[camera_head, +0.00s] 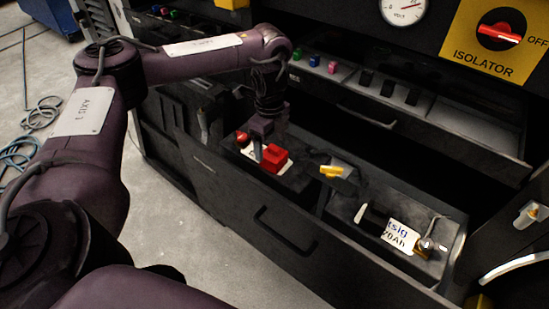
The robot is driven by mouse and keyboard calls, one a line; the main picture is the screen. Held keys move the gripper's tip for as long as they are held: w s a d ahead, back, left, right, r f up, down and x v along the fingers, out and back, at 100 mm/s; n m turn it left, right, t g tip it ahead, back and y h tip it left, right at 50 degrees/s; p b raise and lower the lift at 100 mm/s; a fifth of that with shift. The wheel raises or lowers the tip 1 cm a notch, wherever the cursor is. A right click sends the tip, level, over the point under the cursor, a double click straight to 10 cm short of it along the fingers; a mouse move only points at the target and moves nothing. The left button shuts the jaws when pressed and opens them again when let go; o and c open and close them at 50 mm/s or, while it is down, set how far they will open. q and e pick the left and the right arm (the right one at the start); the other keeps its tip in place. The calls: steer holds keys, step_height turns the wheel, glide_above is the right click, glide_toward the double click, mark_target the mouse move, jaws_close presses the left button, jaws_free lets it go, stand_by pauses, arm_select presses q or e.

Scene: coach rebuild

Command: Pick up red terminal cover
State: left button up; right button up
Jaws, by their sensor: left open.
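The red terminal cover (274,160) is a small red block on a pale label, on top of a dark battery in the open lower drawer. My left gripper (268,146) points down right at the cover, with one finger beside its left end. It is open. I cannot tell whether the fingers touch the cover, and the far finger is partly hidden. My right gripper is out of view.
The drawer (272,239) also holds a second battery (402,237) with a white label and a yellow piece (334,171). A red round knob (242,137) is near the cover. A shallow upper drawer (480,133) holds small coloured and black blocks. The floor at left has loose cables (40,115).

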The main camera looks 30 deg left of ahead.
mark_target(274, 148)
arm_select(q)
steer(key=f, duration=0.4)
steer(key=shift+w+d, duration=0.25)
steer(key=shift+d, duration=0.15)
steer(key=shift+f, duration=0.25)
steer(key=c, duration=1.1)
steer(key=shift+o, duration=0.2)
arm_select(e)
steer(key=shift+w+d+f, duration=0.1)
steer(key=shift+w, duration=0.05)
